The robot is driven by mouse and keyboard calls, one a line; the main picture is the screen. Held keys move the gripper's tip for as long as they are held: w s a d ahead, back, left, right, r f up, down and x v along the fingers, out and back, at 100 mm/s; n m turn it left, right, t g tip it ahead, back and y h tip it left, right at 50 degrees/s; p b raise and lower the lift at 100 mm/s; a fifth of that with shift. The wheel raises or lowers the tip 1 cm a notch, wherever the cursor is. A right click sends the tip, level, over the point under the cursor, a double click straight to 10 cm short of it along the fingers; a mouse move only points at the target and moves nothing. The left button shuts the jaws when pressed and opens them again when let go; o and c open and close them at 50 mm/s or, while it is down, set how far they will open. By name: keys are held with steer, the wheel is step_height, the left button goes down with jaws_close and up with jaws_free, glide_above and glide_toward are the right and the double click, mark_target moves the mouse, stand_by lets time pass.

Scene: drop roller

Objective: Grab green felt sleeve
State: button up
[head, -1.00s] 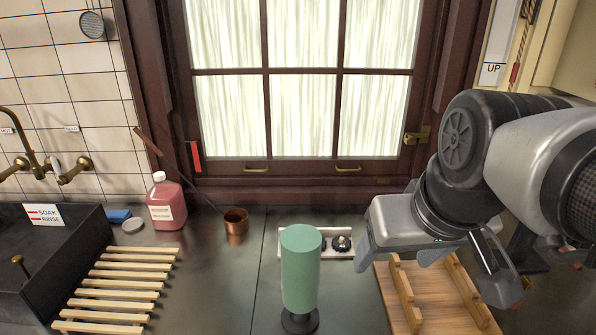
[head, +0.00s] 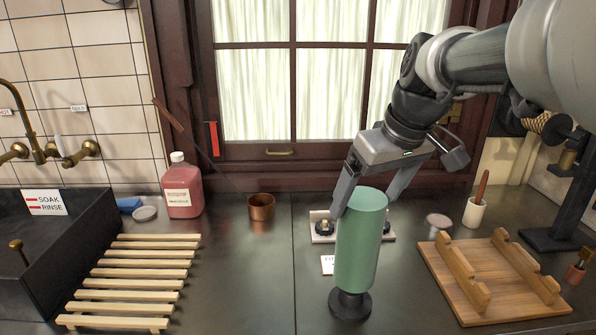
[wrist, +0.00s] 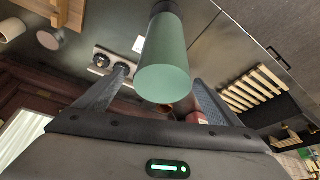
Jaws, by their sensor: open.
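The green felt sleeve (head: 361,240) stands upright on a dark round base (head: 350,303) on the counter in the head view. In the wrist view the sleeve (wrist: 164,62) lies between the two fingers, its top end toward the palm. My gripper (head: 366,203) is open and tilted down at the sleeve's upper part. One finger is at the sleeve's left edge and the other is at its right, behind the top. In the wrist view gaps show between the sleeve and both fingers (wrist: 155,88).
A wooden cradle (head: 495,275) lies to the right and a slatted wooden rack (head: 135,277) to the left. A white tray with dark knobs (head: 322,228) sits behind the sleeve. A copper cup (head: 261,206) and a pink bottle (head: 182,188) stand farther back. Counter between rack and sleeve is clear.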

mark_target(358, 241)
steer(key=x, duration=0.3)
steer(key=b+x, duration=0.1)
steer(key=x, duration=0.2)
steer(key=shift+s+a, duration=0.1)
steer(key=shift+s, duration=0.1)
steer(key=shift+w+a+f, duration=0.1)
steer(key=shift+w+f, duration=0.15)
steer(key=shift+f, duration=0.35)
steer(key=shift+c, duration=0.4)
steer(key=c, duration=1.1)
